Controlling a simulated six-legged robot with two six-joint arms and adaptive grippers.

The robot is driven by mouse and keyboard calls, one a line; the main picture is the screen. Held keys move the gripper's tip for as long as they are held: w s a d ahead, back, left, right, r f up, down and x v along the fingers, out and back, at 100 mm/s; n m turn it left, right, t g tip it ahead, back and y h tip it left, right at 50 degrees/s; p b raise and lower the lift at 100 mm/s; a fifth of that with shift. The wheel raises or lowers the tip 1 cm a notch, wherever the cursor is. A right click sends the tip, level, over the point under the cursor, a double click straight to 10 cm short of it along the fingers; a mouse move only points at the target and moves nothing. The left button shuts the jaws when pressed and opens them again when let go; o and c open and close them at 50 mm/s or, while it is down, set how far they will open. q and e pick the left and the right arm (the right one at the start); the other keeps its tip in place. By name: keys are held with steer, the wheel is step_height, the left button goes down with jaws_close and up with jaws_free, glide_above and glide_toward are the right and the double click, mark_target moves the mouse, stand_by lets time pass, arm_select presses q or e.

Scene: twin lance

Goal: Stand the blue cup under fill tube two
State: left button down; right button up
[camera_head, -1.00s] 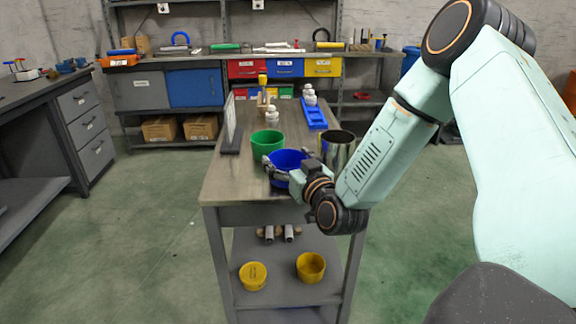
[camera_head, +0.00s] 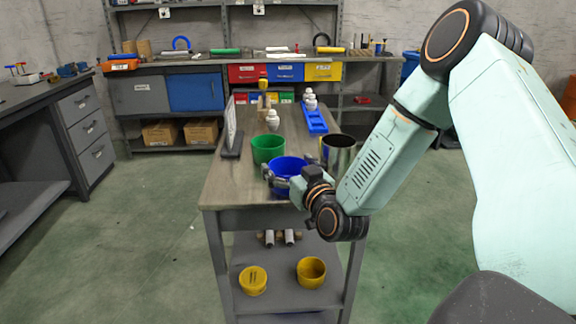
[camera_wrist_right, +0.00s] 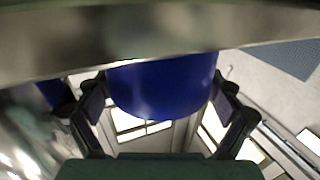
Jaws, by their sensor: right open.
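The blue cup (camera_head: 289,164) stands upright near the front of the table, beside a green cup (camera_head: 267,148). My right gripper (camera_head: 272,178) is open at the near side of the blue cup. In the right wrist view the blue cup (camera_wrist_right: 160,85) lies between the spread fingers of my right gripper (camera_wrist_right: 165,105); contact cannot be told. Two grey tube ends (camera_head: 289,237) show below the tabletop; whether these are fill tubes, and which is two, cannot be told. My left gripper is not in view.
A dark metal can (camera_head: 338,153) stands close right of the blue cup. A blue rack (camera_head: 314,118) with white pieces and an upright panel (camera_head: 230,130) stand farther back on the table (camera_head: 222,185). Yellow containers (camera_head: 312,272) sit on the lower shelf.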

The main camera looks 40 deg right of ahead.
steer(key=s+a+p, duration=0.1)
steer(key=s+p, duration=0.2)
steer(key=s, duration=0.7)
steer(key=shift+a+p, duration=0.3)
steer(key=shift+a, duration=0.05)
steer(key=shift+s+a, duration=0.15)
steer(key=shift+s, duration=0.55)
steer(key=shift+c, duration=0.4)
steer(key=w+b, duration=0.2)
steer(key=w, duration=0.1)
steer(key=w+d+b, duration=0.1)
steer(key=w+b, duration=0.1)
steer(key=w, duration=0.2)
steer(key=w+d+b, duration=0.1)
steer(key=w+b, duration=0.1)
steer(key=w, duration=0.2)
steer(key=shift+w+f, duration=0.2)
steer(key=shift+c, duration=0.4)
